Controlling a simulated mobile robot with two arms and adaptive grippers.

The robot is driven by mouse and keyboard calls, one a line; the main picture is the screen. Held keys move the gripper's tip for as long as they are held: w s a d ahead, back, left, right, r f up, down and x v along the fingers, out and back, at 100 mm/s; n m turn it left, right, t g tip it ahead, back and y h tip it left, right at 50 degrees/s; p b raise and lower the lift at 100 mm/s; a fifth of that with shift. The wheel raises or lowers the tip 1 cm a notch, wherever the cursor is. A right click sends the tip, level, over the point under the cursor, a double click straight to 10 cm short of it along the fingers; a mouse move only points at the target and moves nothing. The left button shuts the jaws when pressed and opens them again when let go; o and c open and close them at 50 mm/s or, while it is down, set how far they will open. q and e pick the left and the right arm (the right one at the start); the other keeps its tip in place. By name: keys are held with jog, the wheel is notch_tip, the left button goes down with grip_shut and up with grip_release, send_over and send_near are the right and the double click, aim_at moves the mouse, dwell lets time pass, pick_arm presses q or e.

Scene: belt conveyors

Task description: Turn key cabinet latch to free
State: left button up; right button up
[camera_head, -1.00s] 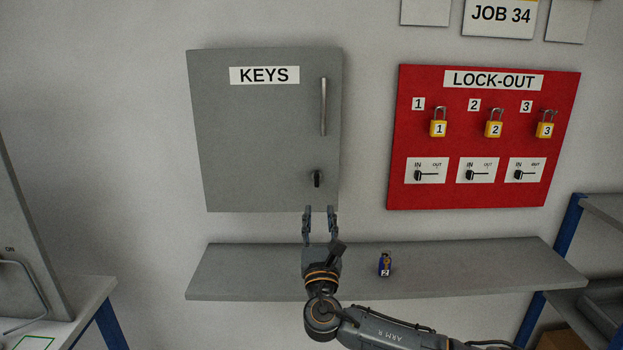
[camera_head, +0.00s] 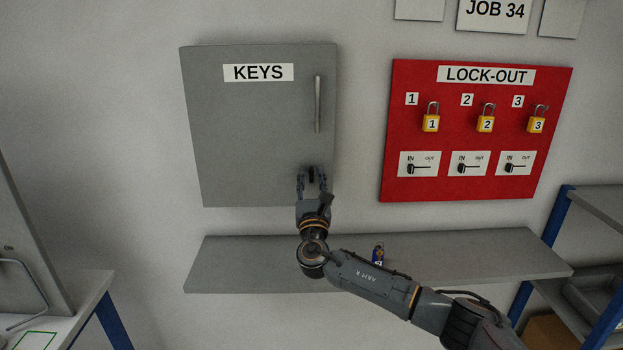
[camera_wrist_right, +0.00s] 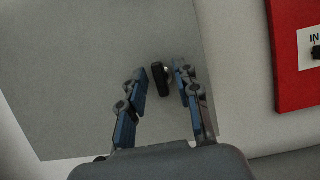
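The grey key cabinet (camera_head: 250,125) is closed on the wall, with a "KEYS" label and a vertical bar handle (camera_head: 318,104). Its black latch (camera_head: 311,174) sits low on the door's right side. My right gripper (camera_head: 312,180) is open at the latch, one finger on each side of it in the head view. In the right wrist view the latch (camera_wrist_right: 159,79) stands between the fingertips of my right gripper (camera_wrist_right: 158,80), nearer the right finger, with a gap to the left one. My left gripper is not in view.
A grey shelf (camera_head: 450,260) runs below the cabinet, with a small blue tagged item (camera_head: 378,254) on it, partly behind my right arm. A red lock-out board (camera_head: 470,185) with yellow padlocks hangs to the right. A blue-legged rack stands at far right.

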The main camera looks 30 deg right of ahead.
grip_shut()
